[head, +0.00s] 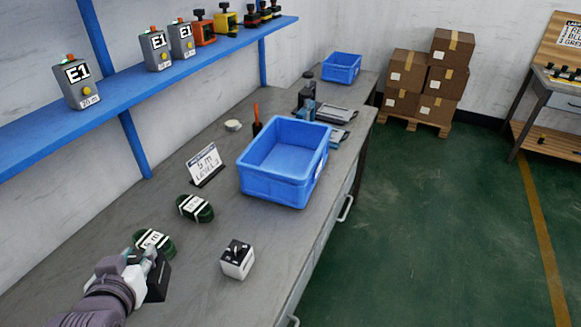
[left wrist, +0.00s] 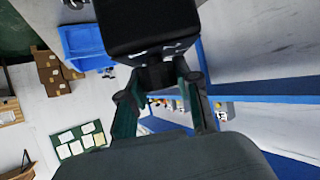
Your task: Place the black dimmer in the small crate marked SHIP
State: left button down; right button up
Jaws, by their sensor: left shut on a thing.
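The black dimmer (head: 158,280) is a dark box held in my left gripper (head: 150,262), low at the left of the head view above the near bench. In the left wrist view the dimmer (left wrist: 148,25) fills the top middle, between the fingers of the left gripper (left wrist: 160,76). A small blue crate (head: 341,75) stands at the far end of the bench, well away from the gripper. No SHIP mark can be read on it from here. My right gripper is not in view.
A larger blue crate (head: 275,186) stands mid-bench, between gripper and small crate. Near it are a label card (head: 205,165), green coils (head: 195,208) (head: 155,241) and a white box with a black top (head: 237,260). A blue shelf (head: 140,94) with several devices runs along the wall.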

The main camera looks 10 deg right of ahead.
aim_at(297, 154)
jog(key=i+l+z, duration=0.15)
jog(key=i+l, duration=1.3)
jog(key=i, duration=0.05)
